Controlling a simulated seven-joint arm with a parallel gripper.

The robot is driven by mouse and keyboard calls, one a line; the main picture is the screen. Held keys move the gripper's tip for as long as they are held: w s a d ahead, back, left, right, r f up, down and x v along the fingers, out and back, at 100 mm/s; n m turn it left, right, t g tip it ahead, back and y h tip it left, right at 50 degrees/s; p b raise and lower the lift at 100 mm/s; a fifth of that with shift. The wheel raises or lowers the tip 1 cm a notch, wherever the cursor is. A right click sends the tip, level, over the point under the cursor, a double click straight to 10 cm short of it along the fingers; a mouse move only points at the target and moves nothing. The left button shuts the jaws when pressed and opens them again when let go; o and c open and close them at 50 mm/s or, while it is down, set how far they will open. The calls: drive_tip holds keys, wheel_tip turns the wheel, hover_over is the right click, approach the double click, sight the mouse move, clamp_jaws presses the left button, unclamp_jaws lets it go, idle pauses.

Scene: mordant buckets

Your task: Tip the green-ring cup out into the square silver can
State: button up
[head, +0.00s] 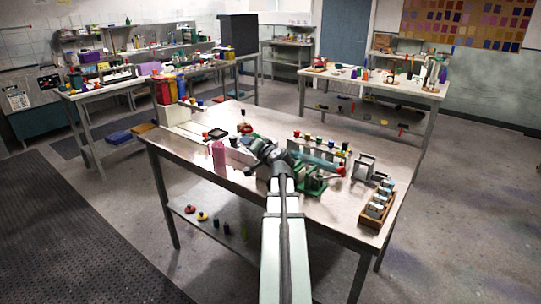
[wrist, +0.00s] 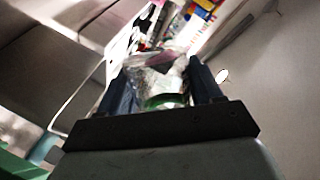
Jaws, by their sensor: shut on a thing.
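My gripper (head: 262,150) is over the middle of the near table in the head view. In the wrist view, its two dark fingers (wrist: 165,92) are shut on the green-ring cup (wrist: 163,80), a clear cup with a green band (wrist: 165,101) low on it and something dark purple showing inside or behind it. I cannot make out the cup in the head view, where the gripper and arm cover that spot. A boxy silver can (head: 364,168) stands to the right of the gripper on the table, apart from it. How far the cup is tilted is unclear.
A pink cylinder (head: 219,153) stands just left of the gripper. A rack of colour-capped vials (head: 318,147) and a green stand (head: 313,184) are close on its right. A wooden tray (head: 370,220) with several small jars sits at the right edge. The table's near left is clear.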

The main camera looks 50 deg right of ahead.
drive_tip(key=shift+f+n, duration=0.3)
drive_tip(key=shift+n, duration=0.1)
drive_tip(key=shift+a+r+n, duration=0.1)
drive_tip(key=shift+r+n, duration=0.15)
drive_tip(key=shift+n, duration=0.15)
drive_tip(key=shift+w+a+n+h, duration=0.1)
drive_tip(key=shift+a+n+h, duration=0.2)
drive_tip(key=shift+n, duration=0.2)
drive_tip(key=shift+w+a+f+n+g+h+p, duration=0.15)
drive_tip(key=shift+w+a+f+n+h+p, duration=0.3)
drive_tip(key=shift+f+n, duration=0.75)
drive_tip(key=shift+w+a+f+n+g+h+p, duration=0.15)
drive_tip(key=shift+a+f+n, duration=0.5)
drive_tip(key=shift+f, duration=1)
drive_tip(key=shift+w+a+f+n+g+h+p, duration=0.1)
drive_tip(key=shift+w+a+f+n+h+p, duration=0.3)
drive_tip(key=shift+f+n, duration=0.8)
drive_tip(key=shift+s+a+f+m, duration=0.15)
drive_tip(key=shift+f+m, duration=0.05)
drive_tip(key=shift+m, duration=0.05)
drive_tip(key=shift+r, duration=0.1)
wheel_tip(320, 180, up, 6)
drive_tip(key=shift+f, duration=0.1)
